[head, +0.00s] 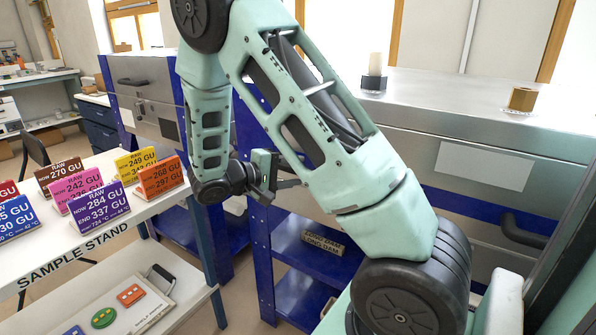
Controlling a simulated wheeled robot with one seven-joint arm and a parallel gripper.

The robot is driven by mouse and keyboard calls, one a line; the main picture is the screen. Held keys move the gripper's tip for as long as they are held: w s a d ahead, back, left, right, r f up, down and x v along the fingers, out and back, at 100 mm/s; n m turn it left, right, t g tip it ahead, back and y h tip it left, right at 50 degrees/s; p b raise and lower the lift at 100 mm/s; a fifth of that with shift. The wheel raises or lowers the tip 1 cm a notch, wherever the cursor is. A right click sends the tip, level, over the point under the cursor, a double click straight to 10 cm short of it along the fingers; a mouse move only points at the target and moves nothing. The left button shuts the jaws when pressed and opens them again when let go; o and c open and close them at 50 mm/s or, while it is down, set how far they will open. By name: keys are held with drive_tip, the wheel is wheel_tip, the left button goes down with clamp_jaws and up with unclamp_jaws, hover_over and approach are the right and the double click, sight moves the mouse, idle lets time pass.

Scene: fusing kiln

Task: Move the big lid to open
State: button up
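The big kiln on the right has a broad steel lid (415,135) with a blank pale plate on its front. The lid lies flat and looks shut. A black bar handle (525,230) is at the lower right of the kiln's front, partly cut off by the dark upright at the right edge. My gripper (288,184) is left of the big kiln, in front of its blue frame, well away from the handle. It is small and seen side-on, so I cannot tell whether its fingers are apart. My arm hides the left part of the lid.
A white cylinder in a dark holder (374,75) and a brass block (522,98) stand on the steel top. A smaller kiln (150,95) is at back left. The sample stand (110,237) with several coloured cards is at left. Blue shelves (310,240) are below.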

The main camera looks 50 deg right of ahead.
drive_tip(key=shift+x, duration=0.9)
